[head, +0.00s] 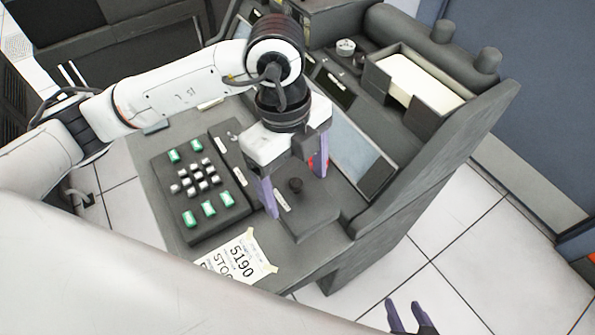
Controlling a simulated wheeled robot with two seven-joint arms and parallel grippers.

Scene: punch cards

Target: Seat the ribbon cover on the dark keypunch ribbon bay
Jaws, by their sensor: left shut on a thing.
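My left gripper (295,195) reaches down over the right front part of the dark keypunch, its two purple fingers on either side of a dark block. I take this block, with a round black knob on top, to be the ribbon cover (308,214); the gripper is shut on it. The ribbon bay cannot be made out apart from the cover, and I cannot tell whether the cover touches the surface below. A small patch of red shows by the far finger. My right gripper (410,318) is low at the bottom edge, open and empty, over the floor.
A keypad (198,185) with white and green keys is left of the cover. A taped paper sign (238,258) reading 5190 lies at the front edge. A sloped panel (355,155) and a raised dark side wall (440,150) stand behind and right. Tiled floor (470,225) is clear at right.

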